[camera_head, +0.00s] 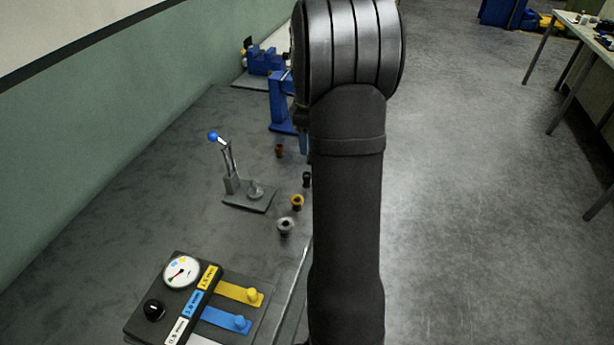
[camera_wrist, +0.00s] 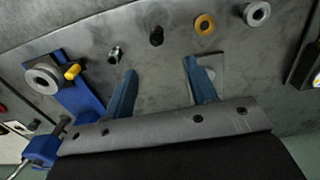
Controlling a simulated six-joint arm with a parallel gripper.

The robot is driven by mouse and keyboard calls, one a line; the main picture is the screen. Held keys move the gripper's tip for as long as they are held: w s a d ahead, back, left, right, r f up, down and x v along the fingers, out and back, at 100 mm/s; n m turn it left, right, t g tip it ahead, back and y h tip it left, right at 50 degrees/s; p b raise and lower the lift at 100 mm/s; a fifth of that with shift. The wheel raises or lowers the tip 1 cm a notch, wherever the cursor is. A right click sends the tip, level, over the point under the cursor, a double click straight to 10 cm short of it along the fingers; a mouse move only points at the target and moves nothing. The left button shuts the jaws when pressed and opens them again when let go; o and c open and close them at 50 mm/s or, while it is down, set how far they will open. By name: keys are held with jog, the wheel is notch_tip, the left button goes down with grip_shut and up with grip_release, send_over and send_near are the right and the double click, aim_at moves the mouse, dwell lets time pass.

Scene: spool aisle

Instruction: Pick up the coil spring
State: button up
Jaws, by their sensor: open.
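I cannot tell for sure which small part is the coil spring. In the wrist view a small silvery part (camera_wrist: 115,53) and a black part (camera_wrist: 156,36) lie on the grey bench top. A yellow ring (camera_wrist: 204,25) and a grey flanged part (camera_wrist: 256,13) follow to the right. In the head view the row shows as a small red-brown part (camera_head: 279,150), the black part (camera_head: 306,180), the yellow ring (camera_head: 297,202) and the grey part (camera_head: 285,225). My gripper (camera_wrist: 160,66) is open and empty, its blue fingers apart; the black part shows beyond the gap. My arm hides most of it in the head view.
A lever press with a blue knob (camera_head: 213,136) stands left of the row. A gauge box (camera_head: 181,272) with coloured tabs is in front. Blue fixtures (camera_head: 265,61) stand at the back; one with a grey disc (camera_wrist: 62,92) is left of my fingers. Open floor lies right.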

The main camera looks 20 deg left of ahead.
notch_tip(320, 180, down, 8)
jog(key=shift+r, duration=0.1)
jog(key=shift+w+a+f, duration=0.1)
jog(key=shift+w+f, duration=0.05)
jog(key=shift+f, duration=0.7)
jog(key=shift+w+a+f, duration=0.1)
jog(key=shift+f, duration=0.75)
jog(key=shift+w+a+f, duration=0.1)
jog(key=shift+w+f, duration=0.05)
jog(key=shift+f, duration=0.7)
jog(key=c, duration=1.1)
jog(key=shift+o, duration=0.2)
jog(key=shift+r, duration=0.15)
